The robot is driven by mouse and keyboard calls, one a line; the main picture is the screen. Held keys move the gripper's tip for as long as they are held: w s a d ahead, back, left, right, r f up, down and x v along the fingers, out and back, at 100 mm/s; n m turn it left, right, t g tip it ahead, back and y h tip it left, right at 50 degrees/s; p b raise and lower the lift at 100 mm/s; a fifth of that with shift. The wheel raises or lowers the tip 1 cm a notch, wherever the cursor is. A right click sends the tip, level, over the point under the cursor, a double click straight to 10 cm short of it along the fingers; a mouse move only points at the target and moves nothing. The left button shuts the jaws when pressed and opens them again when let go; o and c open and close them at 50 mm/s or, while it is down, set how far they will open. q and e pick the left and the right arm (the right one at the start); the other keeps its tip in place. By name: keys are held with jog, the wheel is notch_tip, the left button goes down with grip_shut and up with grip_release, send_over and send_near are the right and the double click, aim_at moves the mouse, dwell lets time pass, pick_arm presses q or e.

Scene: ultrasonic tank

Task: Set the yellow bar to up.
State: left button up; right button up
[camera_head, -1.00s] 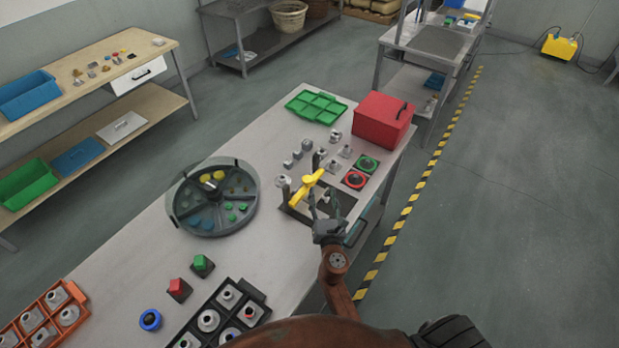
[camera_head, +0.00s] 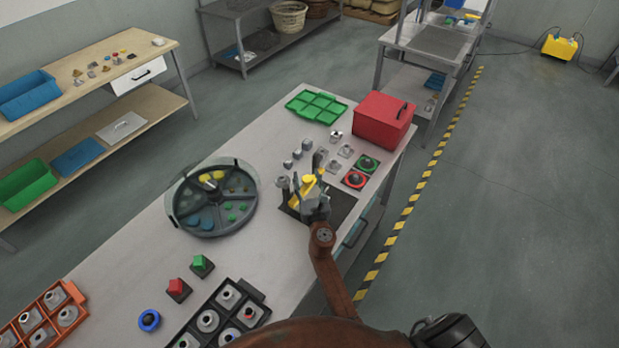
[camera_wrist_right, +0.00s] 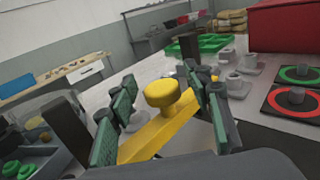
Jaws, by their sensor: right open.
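The yellow bar (camera_head: 308,181) is mounted over a dark base plate (camera_head: 341,203) on the grey table. In the right wrist view the yellow bar (camera_wrist_right: 150,141) runs at a slant, with a round yellow knob (camera_wrist_right: 162,95) on its upper end. My right gripper (camera_head: 311,172) is over it and hides part of it. In the wrist view the right gripper (camera_wrist_right: 162,88) is open, with one green-padded finger on each side of the bar and knob. I cannot tell whether either finger touches it. My left gripper is not in view.
A red box (camera_head: 381,121), red and green ringed buttons (camera_head: 355,180) and small grey fittings (camera_head: 346,151) stand beyond the bar. A round divided tray (camera_head: 184,226) is to its left. A green tray (camera_head: 316,99) lies at the far end.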

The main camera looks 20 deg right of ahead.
grip_shut()
dwell(0.5)
